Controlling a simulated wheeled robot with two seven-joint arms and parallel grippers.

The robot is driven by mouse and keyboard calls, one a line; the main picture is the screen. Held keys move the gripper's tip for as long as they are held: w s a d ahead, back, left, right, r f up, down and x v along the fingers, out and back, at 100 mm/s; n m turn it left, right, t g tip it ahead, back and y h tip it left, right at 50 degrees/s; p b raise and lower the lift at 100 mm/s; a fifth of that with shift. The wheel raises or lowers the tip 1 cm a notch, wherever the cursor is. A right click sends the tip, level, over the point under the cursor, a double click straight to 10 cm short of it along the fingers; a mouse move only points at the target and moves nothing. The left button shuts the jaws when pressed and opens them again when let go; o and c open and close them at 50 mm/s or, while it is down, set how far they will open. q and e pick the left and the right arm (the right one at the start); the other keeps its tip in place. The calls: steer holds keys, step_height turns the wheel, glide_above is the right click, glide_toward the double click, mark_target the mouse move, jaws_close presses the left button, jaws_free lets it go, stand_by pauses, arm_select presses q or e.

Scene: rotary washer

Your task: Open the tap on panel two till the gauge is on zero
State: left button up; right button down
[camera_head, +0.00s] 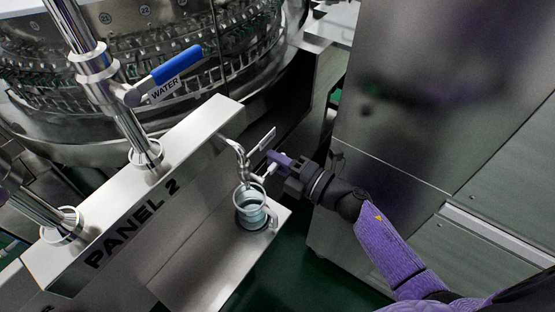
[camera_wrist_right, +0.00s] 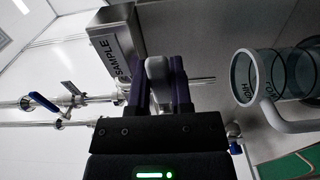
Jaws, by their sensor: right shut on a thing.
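The panel labelled PANEL 2 (camera_head: 130,222) runs diagonally through the head view. A small metal tap (camera_head: 240,152) sticks out of its side, with a flat lever (camera_head: 264,140) at its top. My right gripper (camera_head: 279,160) reaches in from the right at the tap. In the right wrist view, its purple fingers (camera_wrist_right: 159,80) are shut on a rounded grey tap handle (camera_wrist_right: 156,68). A clear jug (camera_head: 250,205) stands below the tap, and it also shows at the right of the wrist view (camera_wrist_right: 268,75). No gauge can be made out. My left gripper is not in view.
A blue-handled WATER valve (camera_head: 177,64) sits on a pipe above the panel. The round washer (camera_head: 130,80) is behind. A tall steel cabinet (camera_head: 430,100) stands on the right. The jug rests on a metal ledge (camera_head: 205,270) above a green floor. A SAMPLE box (camera_wrist_right: 108,50) shows in the wrist view.

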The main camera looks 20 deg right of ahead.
steer(key=shift+f+m, duration=0.15)
steer(key=shift+m, duration=0.15)
steer(key=m, duration=0.1)
steer(key=f+m, duration=0.1)
steer(key=m, duration=0.1)
steer(key=shift+s+a+f+m+p, duration=0.1)
steer(key=shift+a+f+m+p, duration=0.05)
steer(key=shift+f+m+p, duration=0.2)
steer(key=shift+s+a+f+m+p, duration=0.4)
steer(key=shift+s+a+f+m, duration=0.2)
steer(key=shift+m, duration=1.7)
steer(key=shift+s+a+f+m+p, duration=0.45)
steer(key=shift+a+m, duration=0.25)
steer(key=shift+m, duration=1.55)
steer(key=shift+s+a+f+m+p, duration=0.35)
steer(key=shift+s+a+f+m, duration=0.25)
steer(key=shift+m, duration=1.7)
steer(key=shift+w, duration=0.1)
steer(key=c, duration=0.5)
jaws_free()
steer(key=p+v, duration=0.1)
steer(key=v, duration=0.9)
